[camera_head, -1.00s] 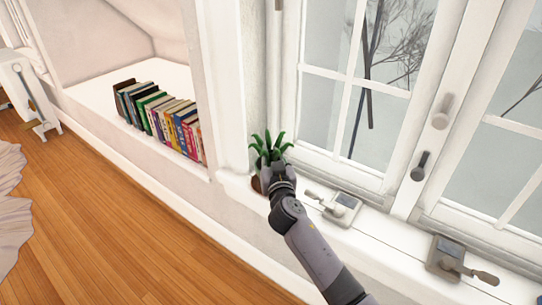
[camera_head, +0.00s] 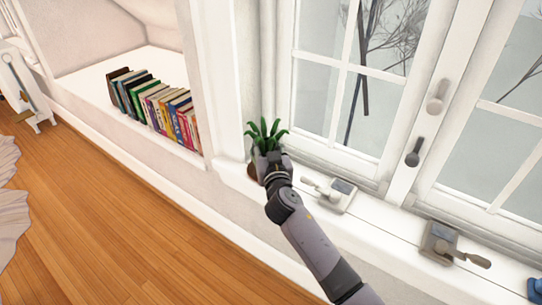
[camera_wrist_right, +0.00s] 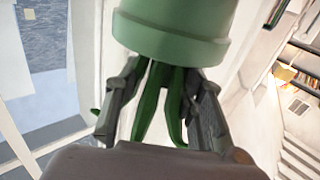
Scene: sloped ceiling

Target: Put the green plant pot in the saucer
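The green plant pot (camera_wrist_right: 172,32) fills the top middle of the right wrist view, with its leaves pointing down from the rim in the picture. My right gripper (camera_wrist_right: 166,82) has one finger on each side of the leaves; the pot hides its tips, so I cannot tell whether it grips. In the head view the plant's leaves (camera_head: 266,132) rise just behind my right gripper (camera_head: 268,156), at the left end of the window sill; the hand hides the pot. A small brown object (camera_head: 252,171) shows beside the hand, perhaps the saucer, mostly hidden. My left gripper is out of view.
The window frame (camera_head: 410,150) stands close on the right. Window latches (camera_head: 338,194) and (camera_head: 440,243) stick up from the sill. A row of books (camera_head: 155,108) stands on the ledge to the left. A blue object (camera_head: 536,288) is at the right edge.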

